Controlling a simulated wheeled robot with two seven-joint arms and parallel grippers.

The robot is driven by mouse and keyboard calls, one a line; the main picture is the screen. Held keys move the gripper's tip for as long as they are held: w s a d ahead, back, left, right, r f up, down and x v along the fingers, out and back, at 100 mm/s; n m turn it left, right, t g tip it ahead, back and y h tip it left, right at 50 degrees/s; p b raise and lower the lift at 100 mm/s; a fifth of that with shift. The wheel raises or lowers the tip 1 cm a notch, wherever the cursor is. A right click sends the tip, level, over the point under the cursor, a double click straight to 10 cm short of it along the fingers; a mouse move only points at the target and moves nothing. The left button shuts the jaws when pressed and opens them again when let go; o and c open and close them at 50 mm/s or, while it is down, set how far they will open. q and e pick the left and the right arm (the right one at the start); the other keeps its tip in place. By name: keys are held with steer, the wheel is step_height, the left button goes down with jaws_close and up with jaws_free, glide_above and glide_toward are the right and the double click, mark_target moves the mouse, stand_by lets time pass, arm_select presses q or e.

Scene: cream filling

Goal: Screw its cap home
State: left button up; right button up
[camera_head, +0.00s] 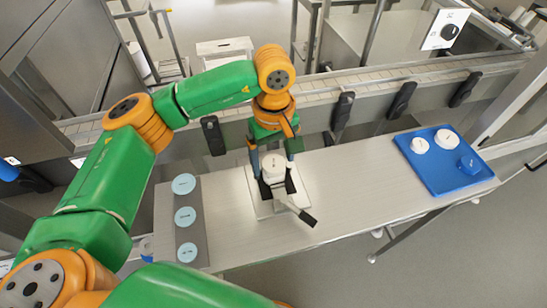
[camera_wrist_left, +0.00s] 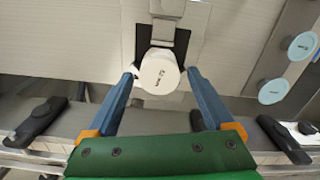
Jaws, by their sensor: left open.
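A white round cap (camera_head: 273,161) sits on top of a white jar (camera_head: 274,175) held in a clamp fixture (camera_head: 264,207) with black jaws and a black-handled lever. The cap also shows in the left wrist view (camera_wrist_left: 159,77), and it hides most of the jar there. Whether the cap is seated tight cannot be told. My left gripper (camera_head: 272,170) points down over the fixture, with its blue fingers apart. In the left wrist view the gripper (camera_wrist_left: 161,72) has one fingertip on each side of the cap, with gaps visible. My right gripper is not in view.
A grey strip (camera_head: 191,260) with several light-blue discs (camera_head: 184,184) lies left of the fixture. A blue tray (camera_head: 445,185) at the right holds two white round pieces (camera_head: 447,139) and a blue one (camera_head: 469,163). A conveyor (camera_head: 375,77) runs behind; bare table (camera_head: 350,180) lies between fixture and tray.

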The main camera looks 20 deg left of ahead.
arm_select(q)
steer(key=n, duration=0.2)
steer(key=shift+n, duration=0.3)
steer(key=shift+n+b, duration=0.3)
steer(key=shift+n, duration=0.3)
steer(key=n, duration=0.3)
steer(key=shift+n+b, duration=0.3)
steer(key=shift+n, duration=0.4)
